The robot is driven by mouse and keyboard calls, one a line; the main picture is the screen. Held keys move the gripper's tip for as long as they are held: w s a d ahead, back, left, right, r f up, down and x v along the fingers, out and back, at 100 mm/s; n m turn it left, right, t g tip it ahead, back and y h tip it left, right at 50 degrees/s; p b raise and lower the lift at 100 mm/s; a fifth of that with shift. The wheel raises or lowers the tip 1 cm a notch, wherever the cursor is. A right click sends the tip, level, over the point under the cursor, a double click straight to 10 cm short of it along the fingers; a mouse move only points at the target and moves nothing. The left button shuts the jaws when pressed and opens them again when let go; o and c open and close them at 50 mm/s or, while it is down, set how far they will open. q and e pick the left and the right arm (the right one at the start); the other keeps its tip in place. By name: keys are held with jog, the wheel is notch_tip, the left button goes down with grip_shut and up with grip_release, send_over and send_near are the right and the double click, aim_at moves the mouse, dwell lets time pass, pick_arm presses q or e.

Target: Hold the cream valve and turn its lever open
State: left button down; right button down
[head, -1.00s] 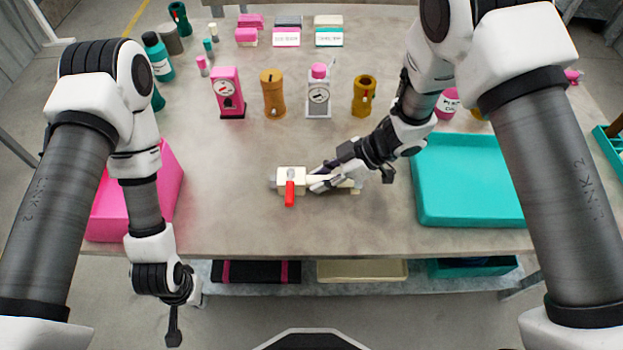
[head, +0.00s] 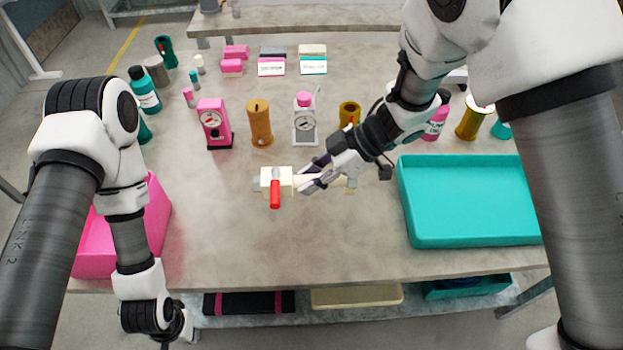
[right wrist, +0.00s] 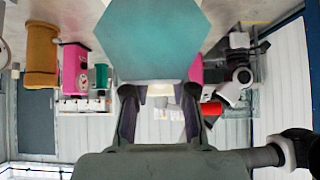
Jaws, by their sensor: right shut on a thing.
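The cream valve (head: 268,184) shows at the middle of the head view, with a grey end on its left. Its red lever (head: 275,195) points toward the front edge of the table. My right gripper (head: 308,182) is shut on the valve's right part, and its fingers hide some of it. In the right wrist view, a cream patch (right wrist: 160,89) shows between the fingers of my right gripper (right wrist: 160,92). My left gripper is almost wholly cut off at the bottom left of the head view, so its jaws cannot be read.
A teal tray (head: 470,243) lies right of the valve and a pink bin (head: 150,225) at the left. Pink, brown and grey pump parts stand in a row behind, with an ochre cylinder (head: 348,112) near my right arm. The table in front of the valve is clear.

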aim_at(296, 215)
jog(key=shift+f, duration=0.15)
jog(key=shift+f+b, duration=1.1)
jog(key=shift+f, duration=1.1)
jog(key=shift+f, duration=0.35)
jog(key=shift+f+b, duration=1.2)
jog(key=shift+f, duration=1)
jog(key=c, duration=0.9)
grip_release()
jog(key=shift+o, duration=0.2)
